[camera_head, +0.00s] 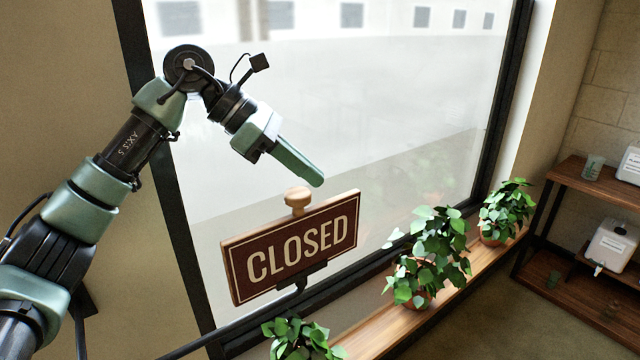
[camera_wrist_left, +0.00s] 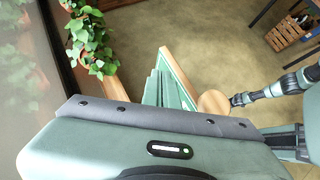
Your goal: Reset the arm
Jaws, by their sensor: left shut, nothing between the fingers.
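My left gripper (camera_head: 318,181) comes in from the left in the head view and is shut with nothing between its fingers. Its tip is just above and beside the round wooden knob (camera_head: 298,199) on top of the CLOSED sign (camera_head: 300,248). The sign stands upright in front of the window, and a gap shows between fingertip and knob. In the left wrist view my left gripper's closed fingers (camera_wrist_left: 165,90) point at the edge of the sign (camera_wrist_left: 180,75), with the round wooden knob (camera_wrist_left: 214,103) to their right. My right gripper is not clearly seen.
A wooden sill (camera_head: 381,328) runs below the window with potted plants (camera_head: 432,257) on it. A wooden shelf (camera_head: 597,181) with white containers (camera_head: 612,244) stands at the right. The window (camera_head: 380,90) is close behind the sign and my arm. A wooden crate (camera_wrist_left: 287,34) is on the floor.

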